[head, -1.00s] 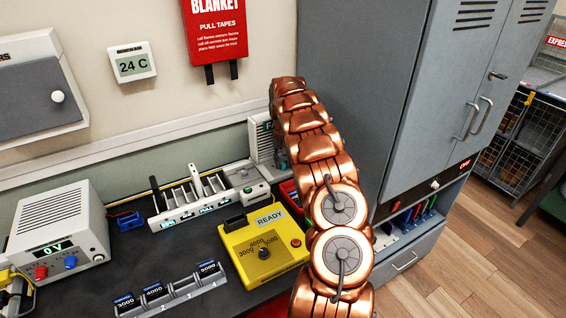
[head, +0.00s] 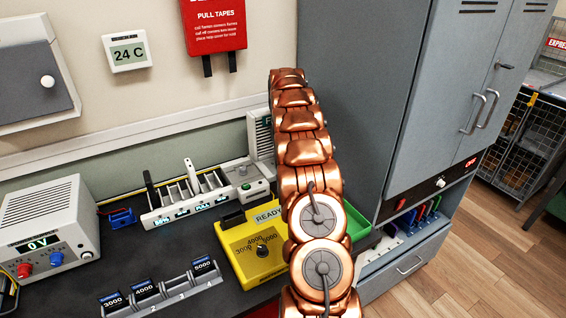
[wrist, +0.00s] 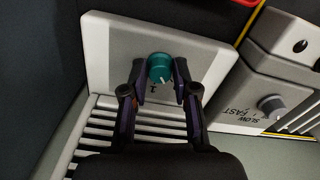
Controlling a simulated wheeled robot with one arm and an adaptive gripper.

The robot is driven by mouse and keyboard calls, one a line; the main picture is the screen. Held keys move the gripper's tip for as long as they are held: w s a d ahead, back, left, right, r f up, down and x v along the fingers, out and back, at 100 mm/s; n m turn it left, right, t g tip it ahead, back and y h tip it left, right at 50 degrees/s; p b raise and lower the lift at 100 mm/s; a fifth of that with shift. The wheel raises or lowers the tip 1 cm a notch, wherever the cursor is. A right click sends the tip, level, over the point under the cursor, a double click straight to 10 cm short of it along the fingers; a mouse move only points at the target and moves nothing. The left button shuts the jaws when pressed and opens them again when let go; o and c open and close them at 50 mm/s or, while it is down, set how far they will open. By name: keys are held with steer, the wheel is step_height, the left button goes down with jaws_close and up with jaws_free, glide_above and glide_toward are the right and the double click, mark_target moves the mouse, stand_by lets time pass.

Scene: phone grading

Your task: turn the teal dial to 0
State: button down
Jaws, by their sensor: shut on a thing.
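The teal dial (wrist: 159,68) shows in the wrist view on a pale panel (wrist: 110,50) with a slatted vent below it. A light pointer mark shows on its lower side, and a printed digit that looks like 1 is just beneath. My gripper (wrist: 161,80) has one finger on each side of the dial and is shut on it. Other numbers around the dial are hidden or not readable. In the head view the vented unit (head: 259,134) stands by the wall, partly behind my copper arm. My fingers are hidden there.
In the wrist view a grey unit with a SLOW/FAST knob (wrist: 270,105) stands close on the right. In the head view a yellow READY box (head: 250,262), a slotted rack (head: 185,215) and a green tray (head: 355,224) are near my arm. A tall grey cabinet (head: 350,90) stands right.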

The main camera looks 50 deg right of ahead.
steer(key=shift+n, duration=0.5)
steer(key=c, duration=0.9)
jaws_free()
steer(key=shift+r, duration=0.1)
step_height(320, 180, up, 5)
steer(key=shift+w, duration=0.1)
steer(key=shift+r, duration=1.15)
steer(key=shift+a, duration=0.1)
